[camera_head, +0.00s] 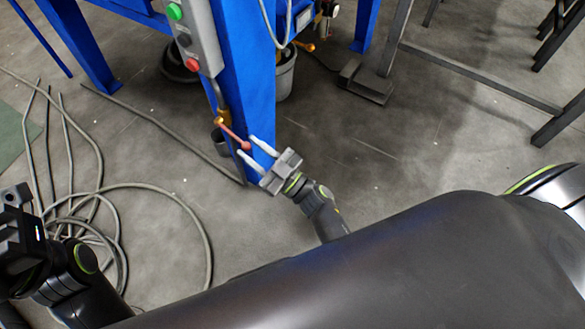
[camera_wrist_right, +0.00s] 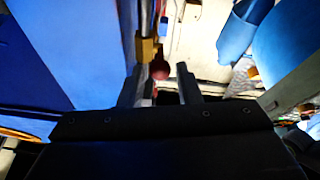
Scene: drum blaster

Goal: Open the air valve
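The air valve is a brass fitting (camera_head: 220,118) low on the blue machine leg, with a red lever (camera_head: 233,135) angled down to the right and ending in a round red knob. My right gripper (camera_head: 248,147) is open, its two fingers pointing at the lever's end, with the knob between or just before the fingertips. In the right wrist view the knob (camera_wrist_right: 159,69) shows between the separated fingers (camera_wrist_right: 161,78), with the brass body (camera_wrist_right: 147,50) behind it. Contact cannot be made out. My left gripper (camera_head: 18,205) is at the left edge, its fingers unclear.
The blue leg (camera_head: 247,70) stands beside the valve. A grey control box (camera_head: 190,30) with green and red buttons hangs above. A dark bucket (camera_head: 285,75) stands behind the leg. Grey hoses (camera_head: 150,187) lie on the floor at left.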

